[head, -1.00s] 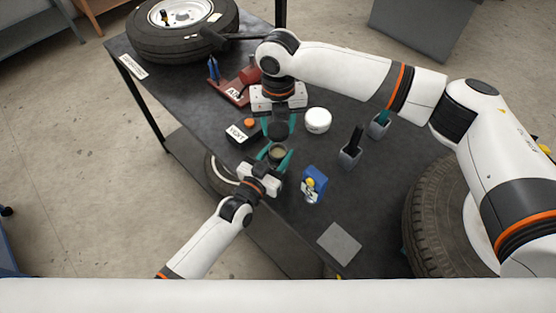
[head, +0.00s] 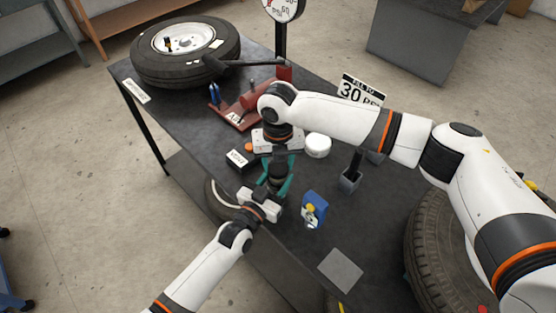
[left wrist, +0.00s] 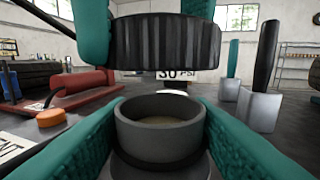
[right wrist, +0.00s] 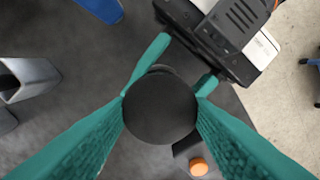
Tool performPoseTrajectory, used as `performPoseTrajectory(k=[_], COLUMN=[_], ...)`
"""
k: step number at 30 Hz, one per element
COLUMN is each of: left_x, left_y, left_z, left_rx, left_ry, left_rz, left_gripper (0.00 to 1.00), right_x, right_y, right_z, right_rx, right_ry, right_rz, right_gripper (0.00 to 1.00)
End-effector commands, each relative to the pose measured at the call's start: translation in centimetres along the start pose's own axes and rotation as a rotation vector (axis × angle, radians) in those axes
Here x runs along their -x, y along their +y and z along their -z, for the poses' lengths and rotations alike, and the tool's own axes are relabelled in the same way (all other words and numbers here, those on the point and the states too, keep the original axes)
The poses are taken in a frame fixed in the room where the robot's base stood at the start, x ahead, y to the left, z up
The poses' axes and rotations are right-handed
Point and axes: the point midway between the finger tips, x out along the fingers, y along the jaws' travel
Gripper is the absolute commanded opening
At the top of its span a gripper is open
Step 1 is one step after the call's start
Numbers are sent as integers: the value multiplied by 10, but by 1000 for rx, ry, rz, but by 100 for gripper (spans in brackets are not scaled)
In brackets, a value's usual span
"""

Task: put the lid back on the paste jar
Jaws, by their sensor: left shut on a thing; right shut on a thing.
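The paste jar (left wrist: 160,135) is a dark grey, open, upright cup with brownish paste visible inside. My left gripper (head: 274,187) is shut around its sides, one teal finger on each side in the left wrist view. The lid (left wrist: 165,42) is black with a ribbed edge. My right gripper (head: 281,165) is shut on it from above. In the left wrist view the lid hangs over the jar, roughly level, with a clear gap between them. In the right wrist view the lid's round top (right wrist: 160,108) hides most of the jar.
A small labelled black box (head: 240,158) and an orange cap (left wrist: 50,118) lie left of the jar. A white round tub (head: 318,145), a grey holder (head: 350,181) with a black handle and a blue item (head: 313,209) stand to the right. A grey square pad (head: 340,270) lies nearer.

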Motion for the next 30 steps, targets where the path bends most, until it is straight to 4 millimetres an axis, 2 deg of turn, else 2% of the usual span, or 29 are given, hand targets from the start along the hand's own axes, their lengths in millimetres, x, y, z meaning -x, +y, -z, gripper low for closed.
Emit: performPoseTrajectory(k=[5, 14, 30], left_x=[0, 0, 0], left_y=[0, 0, 0], left_z=[0, 0, 0], left_rx=[-1, 0, 0], left_ry=[0, 0, 0], left_rz=[0, 0, 0], left_gripper=[5, 5, 5], right_x=[-2, -17, -18], right_y=[0, 0, 0], right_z=[0, 0, 0], right_rx=[-1, -2, -1], right_ry=[0, 0, 1], right_rz=[0, 1, 0], right_gripper=[26, 26, 26])
